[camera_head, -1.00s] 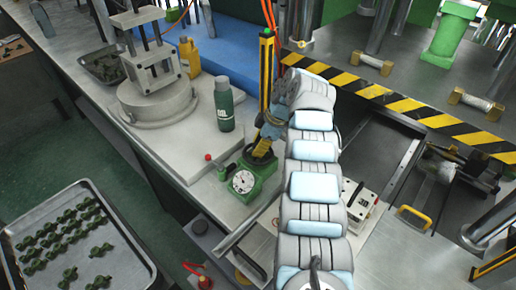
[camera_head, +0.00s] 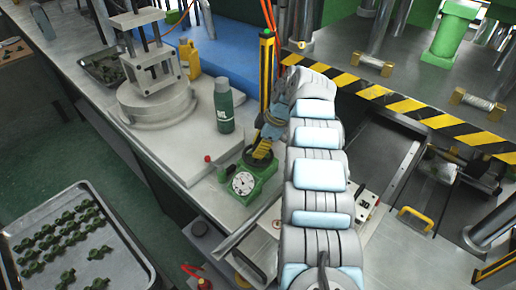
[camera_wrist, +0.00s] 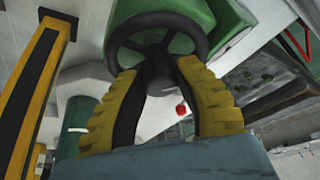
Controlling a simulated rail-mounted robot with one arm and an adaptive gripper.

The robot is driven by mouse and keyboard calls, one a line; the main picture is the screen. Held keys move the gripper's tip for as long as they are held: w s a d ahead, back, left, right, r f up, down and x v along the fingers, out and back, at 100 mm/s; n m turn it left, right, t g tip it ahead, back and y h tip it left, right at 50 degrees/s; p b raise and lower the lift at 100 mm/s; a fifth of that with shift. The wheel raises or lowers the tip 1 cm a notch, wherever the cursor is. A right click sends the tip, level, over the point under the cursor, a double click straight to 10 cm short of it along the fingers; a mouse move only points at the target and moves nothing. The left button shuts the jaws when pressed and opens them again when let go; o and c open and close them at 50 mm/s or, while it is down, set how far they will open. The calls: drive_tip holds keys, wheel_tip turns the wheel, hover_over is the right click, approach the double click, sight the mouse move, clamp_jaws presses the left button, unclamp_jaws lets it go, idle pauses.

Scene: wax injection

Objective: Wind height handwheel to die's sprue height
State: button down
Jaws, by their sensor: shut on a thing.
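The black handwheel (camera_wrist: 114,40) sits on a green housing (camera_wrist: 240,12) in the wrist view. My gripper (camera_wrist: 162,80) has its yellow ribbed fingers shut on the wheel's dark hub, with the rim beyond the fingertips. In the head view my gripper (camera_head: 263,147) reaches down onto the green housing (camera_head: 262,186), which carries a white dial gauge (camera_head: 243,183). The wheel is mostly hidden there by the fingers. The dial reading is too small to tell. I cannot pick out the die or its sprue for certain.
A yellow-black post (camera_head: 266,75) stands close behind my gripper. A green bottle (camera_head: 223,105) stands to its left. A white block with dark holes (camera_head: 366,203) lies right of my arm. A tray of green parts (camera_head: 115,235) is at lower left.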

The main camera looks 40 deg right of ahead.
drive_tip(key=shift+f, duration=0.1)
drive_tip(key=c, duration=0.7)
unclamp_jaws()
drive_tip(key=shift+r+m+t+h+p, duration=0.2)
drive_tip(key=shift+m+t+h+p, duration=0.2)
drive_tip(key=shift+m+p, duration=1.55)
